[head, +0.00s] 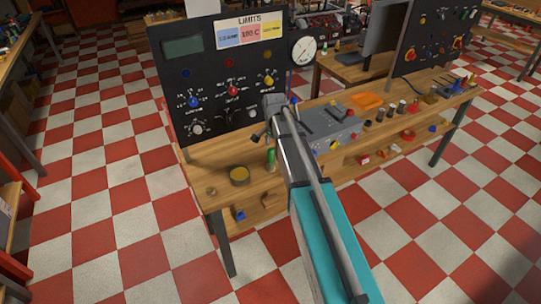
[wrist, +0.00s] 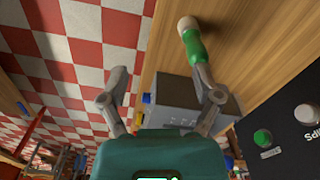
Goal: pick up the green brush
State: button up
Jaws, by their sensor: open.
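The green brush (wrist: 194,46) has a green handle and a pale round end, and in the wrist view it is over the wooden bench top at the upper right. It also shows in the head view as a small green upright shape (head: 271,158) just left of my arm. My gripper (wrist: 160,76) is open with nothing between its fingers. Its right finger overlaps the brush's lower end in the wrist view; I cannot tell whether they touch.
The black control panel (head: 215,85) with knobs stands behind the brush. A grey box with controls (head: 325,128) is to the right. An orange tray (head: 367,100) lies farther right.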

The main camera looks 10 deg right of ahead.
aim_at(271, 148)
jog(key=w+r+m, duration=0.1)
jog(key=w, duration=0.1)
jog(key=w+m+p, duration=0.1)
jog(key=w, duration=0.1)
jog(key=w+r+m, duration=0.1)
jog(key=w, duration=0.2)
jog(key=shift+r+p, duration=0.3)
jog(key=shift+p, duration=0.05)
jog(key=shift+f, duration=0.15)
notch_tip(271, 148, down, 8)
jog(key=b, duration=0.8)
jog(key=shift+f+b, duration=0.2)
jog(key=shift+b, duration=0.15)
jog(key=shift+f, duration=0.15)
jog(key=f+b, duration=0.5)
jog(key=shift+s, duration=0.2)
dwell(0.5)
jog(key=shift+r, duration=0.1)
grip_shut()
